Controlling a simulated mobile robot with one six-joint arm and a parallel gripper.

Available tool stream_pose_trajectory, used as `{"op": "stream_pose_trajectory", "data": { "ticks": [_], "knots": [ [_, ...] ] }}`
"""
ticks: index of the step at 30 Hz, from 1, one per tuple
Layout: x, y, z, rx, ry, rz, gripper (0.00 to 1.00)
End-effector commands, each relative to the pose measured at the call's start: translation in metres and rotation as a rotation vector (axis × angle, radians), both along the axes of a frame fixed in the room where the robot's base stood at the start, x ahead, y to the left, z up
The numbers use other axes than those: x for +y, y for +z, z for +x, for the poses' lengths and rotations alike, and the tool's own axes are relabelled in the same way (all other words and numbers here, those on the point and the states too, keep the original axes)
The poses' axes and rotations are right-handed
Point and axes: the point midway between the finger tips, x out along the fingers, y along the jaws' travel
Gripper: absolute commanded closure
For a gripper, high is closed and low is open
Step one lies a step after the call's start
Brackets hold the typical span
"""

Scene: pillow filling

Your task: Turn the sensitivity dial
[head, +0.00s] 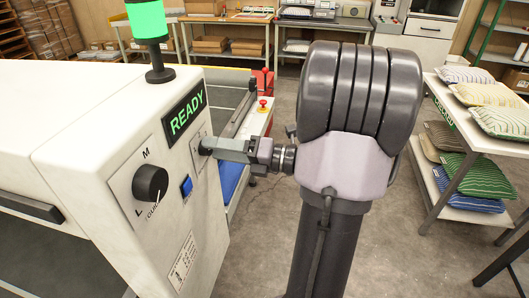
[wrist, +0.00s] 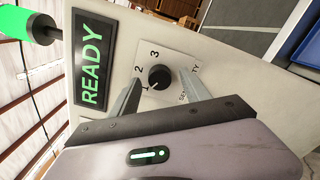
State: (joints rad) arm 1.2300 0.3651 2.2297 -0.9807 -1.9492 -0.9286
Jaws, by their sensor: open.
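The sensitivity dial (wrist: 160,76) is a small black round knob on a white plate with the numbers 1, 2, 3 and partly hidden lettering. My gripper (wrist: 160,84) is open in the wrist view, with one finger on each side of the dial. Whether the fingers touch the knob I cannot tell. In the head view my gripper (head: 206,147) reaches the white machine's side panel just below the READY sign, and it mostly hides the dial there.
The white machine (head: 95,150) has a larger GUIDE dial (head: 150,183), a blue button (head: 186,186), a lit READY sign (head: 185,112) and a green lamp (head: 147,20). A red stop button (head: 263,102) stands behind. Shelves with pillows (head: 485,95) are at right. Open floor lies between.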

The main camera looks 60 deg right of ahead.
Motion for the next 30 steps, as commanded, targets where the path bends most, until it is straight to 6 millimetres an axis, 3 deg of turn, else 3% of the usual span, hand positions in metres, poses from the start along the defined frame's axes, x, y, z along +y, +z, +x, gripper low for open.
{"op": "stream_pose_trajectory", "data": {
  "ticks": [9, 15, 21, 30],
  "knots": [
    [-0.038, 0.006, -0.089, 0.0, -0.008, 0.003, 0.45],
    [-0.057, 0.004, -0.136, -0.001, -0.004, 0.001, 0.45],
    [-0.063, 0.001, -0.152, 0.0, -0.001, 0.0, 0.45],
    [-0.063, 0.0, -0.152, 0.0, -0.001, 0.0, 0.45]
  ]
}}
